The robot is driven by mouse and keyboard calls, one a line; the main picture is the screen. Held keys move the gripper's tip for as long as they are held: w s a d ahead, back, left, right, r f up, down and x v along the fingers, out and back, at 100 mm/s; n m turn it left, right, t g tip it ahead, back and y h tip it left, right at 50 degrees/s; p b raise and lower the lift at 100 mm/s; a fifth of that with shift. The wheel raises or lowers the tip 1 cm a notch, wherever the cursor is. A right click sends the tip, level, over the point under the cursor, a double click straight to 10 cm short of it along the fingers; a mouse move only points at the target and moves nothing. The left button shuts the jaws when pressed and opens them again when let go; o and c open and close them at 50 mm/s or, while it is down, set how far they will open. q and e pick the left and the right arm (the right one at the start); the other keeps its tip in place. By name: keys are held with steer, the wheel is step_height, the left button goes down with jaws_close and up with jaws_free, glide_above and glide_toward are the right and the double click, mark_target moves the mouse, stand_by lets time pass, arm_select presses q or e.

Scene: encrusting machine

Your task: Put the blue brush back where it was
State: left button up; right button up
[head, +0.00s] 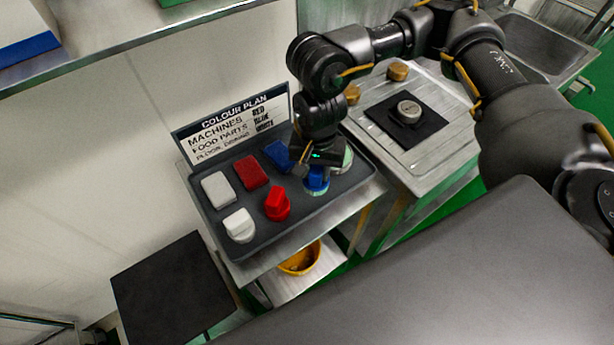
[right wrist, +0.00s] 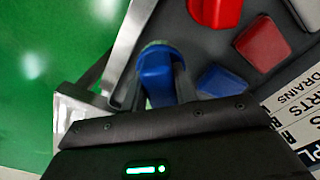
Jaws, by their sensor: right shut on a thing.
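The blue brush (head: 317,181) is at the right end of the dark tray (head: 262,222), in line with the red brush (head: 277,204) and the white brush (head: 239,226). My right gripper (head: 318,167) is above it, pointing down and shut on its blue handle. In the right wrist view the blue brush (right wrist: 156,72) stands between the two fingers, close to the tray's edge. I cannot tell whether its base touches the tray. My left gripper is not in view.
White (head: 218,189), red (head: 251,172) and blue (head: 278,155) blocks lie behind the brushes, below a colour plan sign (head: 232,124). A pale round thing (head: 347,158) is partly hidden behind my gripper. A steel surface with a black mat (head: 398,130) stands right.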

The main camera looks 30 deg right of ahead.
mark_target(311, 180)
steer(key=shift+f, duration=0.1)
steer(key=shift+w+a+f, duration=0.1)
steer(key=shift+w+f, duration=0.1)
steer(key=shift+f, duration=0.1)
steer(key=f+b, duration=0.1)
steer(key=w+f+b, duration=0.1)
steer(key=f, duration=0.2)
steer(key=shift+w+a+b, duration=0.25)
steer(key=shift+b, duration=0.15)
steer(key=shift+f, duration=0.3)
steer(key=shift+r, duration=0.15)
steer(key=shift+s+d, duration=0.1)
steer(key=shift+s, duration=0.1)
steer(key=o, duration=0.6)
steer(key=shift+f, duration=0.2)
steer(key=o, duration=0.4)
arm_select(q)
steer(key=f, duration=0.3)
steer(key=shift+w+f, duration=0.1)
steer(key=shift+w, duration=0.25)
arm_select(e)
steer(key=shift+o, duration=0.2)
steer(key=shift+r, duration=0.1)
